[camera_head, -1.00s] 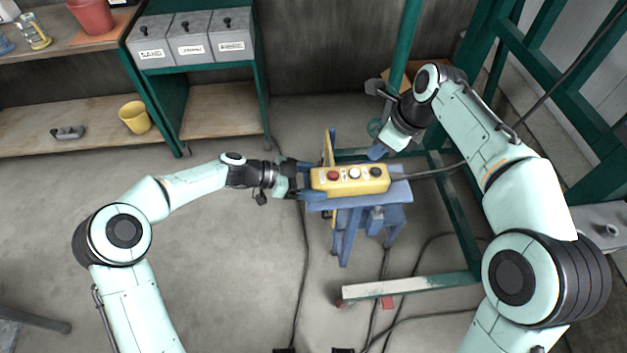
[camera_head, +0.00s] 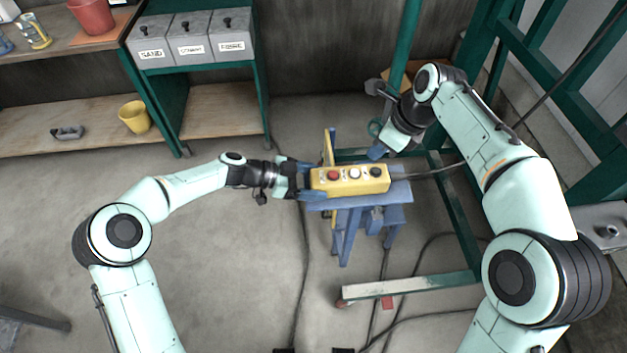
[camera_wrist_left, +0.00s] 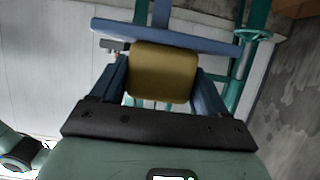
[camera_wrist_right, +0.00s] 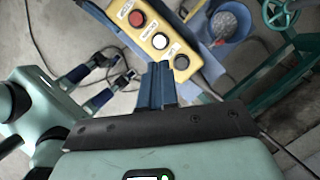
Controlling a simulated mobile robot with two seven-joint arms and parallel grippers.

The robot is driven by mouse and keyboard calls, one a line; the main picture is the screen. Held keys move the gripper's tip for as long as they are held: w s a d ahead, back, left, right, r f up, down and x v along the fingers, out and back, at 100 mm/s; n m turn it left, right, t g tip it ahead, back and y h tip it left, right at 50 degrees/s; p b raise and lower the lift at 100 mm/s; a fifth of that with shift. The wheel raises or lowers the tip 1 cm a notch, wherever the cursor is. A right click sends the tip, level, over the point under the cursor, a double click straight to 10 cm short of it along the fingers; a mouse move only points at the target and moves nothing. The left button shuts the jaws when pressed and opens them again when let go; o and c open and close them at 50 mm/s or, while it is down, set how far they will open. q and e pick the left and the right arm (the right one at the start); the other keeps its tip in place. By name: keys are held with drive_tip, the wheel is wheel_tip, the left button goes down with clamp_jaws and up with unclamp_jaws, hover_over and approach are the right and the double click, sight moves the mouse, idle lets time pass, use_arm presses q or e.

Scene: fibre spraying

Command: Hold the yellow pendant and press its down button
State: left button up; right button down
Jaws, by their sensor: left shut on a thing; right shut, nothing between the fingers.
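The yellow pendant (camera_head: 345,187) lies level above a blue stand, with a red, a white and a black button on top. My left gripper (camera_head: 311,180) is shut on its left end. In the left wrist view the pendant's yellow end (camera_wrist_left: 163,72) sits between the blue fingers. My right gripper (camera_head: 377,153) is shut and empty, just behind and above the pendant's right part. In the right wrist view the closed fingertips (camera_wrist_right: 158,70) appear close to the white button (camera_wrist_right: 160,41) and the black button (camera_wrist_right: 181,62), apparently without touching.
The blue stand (camera_head: 399,191) is under the pendant. A cable (camera_head: 436,171) runs right from the pendant to a green frame (camera_head: 462,222). A blue bucket (camera_wrist_right: 243,22) and a green handwheel (camera_wrist_right: 279,14) show beyond the pendant.

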sight(358, 174)
drive_tip(key=a+n+t+y, duration=0.1)
drive_tip(key=n, duration=0.1)
drive_tip(key=w+a+r+n+t+y, duration=0.1)
drive_tip(key=n, duration=0.1)
drive_tip(key=a+r+n+t+y, duration=0.1)
drive_tip(key=n+t, duration=0.1)
drive_tip(key=shift+w+n, duration=0.15)
drive_tip(key=shift+n, duration=0.25)
drive_tip(key=shift+f, duration=0.1)
drive_tip(key=shift+f, duration=4.35)
drive_tip(key=shift+f, duration=0.4)
